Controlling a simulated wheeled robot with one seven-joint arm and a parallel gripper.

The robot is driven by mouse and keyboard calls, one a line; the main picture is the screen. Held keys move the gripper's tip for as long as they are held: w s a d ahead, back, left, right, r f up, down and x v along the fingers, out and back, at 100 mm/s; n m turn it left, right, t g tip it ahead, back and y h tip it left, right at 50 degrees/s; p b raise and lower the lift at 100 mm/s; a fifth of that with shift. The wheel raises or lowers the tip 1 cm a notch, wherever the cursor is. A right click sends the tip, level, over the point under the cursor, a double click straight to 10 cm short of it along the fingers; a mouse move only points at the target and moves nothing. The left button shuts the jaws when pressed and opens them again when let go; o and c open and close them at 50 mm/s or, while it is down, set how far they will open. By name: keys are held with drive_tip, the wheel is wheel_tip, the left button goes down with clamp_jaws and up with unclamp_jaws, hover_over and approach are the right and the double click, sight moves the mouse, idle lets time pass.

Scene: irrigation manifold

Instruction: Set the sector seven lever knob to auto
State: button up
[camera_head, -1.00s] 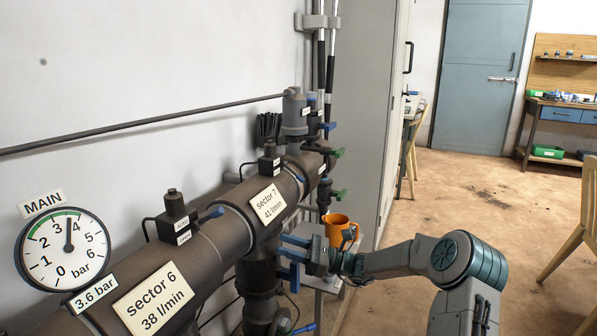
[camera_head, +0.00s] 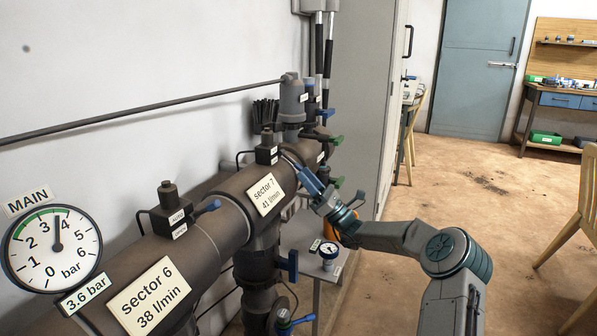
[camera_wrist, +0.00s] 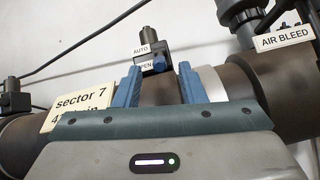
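The sector seven valve box (camera_head: 267,150) is a small black block on top of the brown pipe, beside the "sector 7, 41 l/min" label (camera_head: 265,194). In the wrist view the box (camera_wrist: 152,58) bears an AUTO label (camera_wrist: 140,49) above an OPEN label (camera_wrist: 146,65). Its blue knob (camera_wrist: 158,66) points toward the camera, beside the OPEN label. My gripper (camera_head: 297,166) is over the pipe near the box. In the wrist view my gripper (camera_wrist: 158,78) has its two blue fingers apart, one on each side of the knob. Nothing is between them at their tips except the view of the knob.
The sector 6 box (camera_head: 170,208) with its blue lever (camera_head: 206,207) stands nearer on the same pipe. An AIR BLEED label (camera_wrist: 285,39) and fitting are to the right in the wrist view.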

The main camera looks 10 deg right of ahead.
sight(299, 167)
drive_tip(key=shift+x, duration=2.05)
clamp_jaws()
drive_tip(key=shift+r, duration=0.15)
